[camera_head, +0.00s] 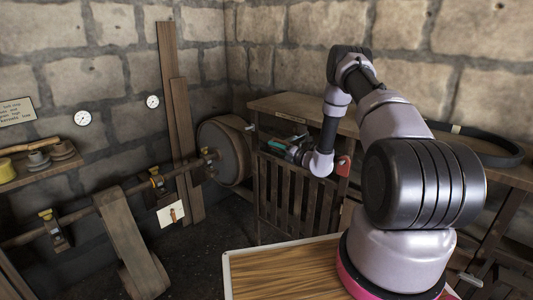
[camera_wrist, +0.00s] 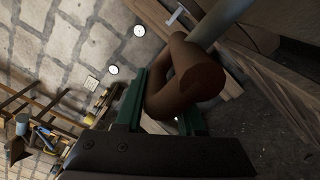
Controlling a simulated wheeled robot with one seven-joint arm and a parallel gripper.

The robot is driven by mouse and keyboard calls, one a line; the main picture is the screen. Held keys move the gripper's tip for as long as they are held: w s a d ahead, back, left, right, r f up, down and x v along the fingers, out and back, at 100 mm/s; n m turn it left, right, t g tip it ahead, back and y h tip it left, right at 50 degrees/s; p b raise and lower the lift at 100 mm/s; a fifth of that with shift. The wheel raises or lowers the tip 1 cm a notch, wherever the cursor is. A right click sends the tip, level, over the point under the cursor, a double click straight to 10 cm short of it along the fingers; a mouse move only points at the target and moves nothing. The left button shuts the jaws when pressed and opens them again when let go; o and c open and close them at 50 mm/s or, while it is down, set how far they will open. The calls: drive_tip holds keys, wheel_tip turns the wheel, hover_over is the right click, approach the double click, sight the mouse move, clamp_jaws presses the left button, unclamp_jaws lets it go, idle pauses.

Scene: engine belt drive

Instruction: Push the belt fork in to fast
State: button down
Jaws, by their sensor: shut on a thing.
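In the wrist view, my gripper (camera_wrist: 162,112) has its two green fingers around a brown wooden handle (camera_wrist: 203,82), which I take for the belt fork's. The handle joins a grey rod (camera_wrist: 222,18) at the top of the picture. In the head view, my gripper (camera_head: 292,148) reaches over the top of a slatted wooden gate, right of a large round pulley (camera_head: 222,152). The handle is hard to make out there, and the fork end cannot be told.
The slatted gate (camera_head: 284,200) stands below my gripper, with a wooden bench (camera_head: 275,104) behind it. A black belt loop (camera_head: 490,160) lies on the bench at right. A shaft (camera_head: 78,214) with a wide belt (camera_head: 128,235) runs left of the pulley. A red part (camera_head: 343,166) sits near my wrist.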

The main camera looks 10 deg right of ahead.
drive_tip(key=shift+w+d+r, duration=0.5)
drive_tip(key=shift+w+d, duration=0.25)
drive_tip(key=c, duration=0.7)
unclamp_jaws()
drive_tip(key=shift+f, duration=0.1)
drive_tip(key=shift+s+f, duration=0.15)
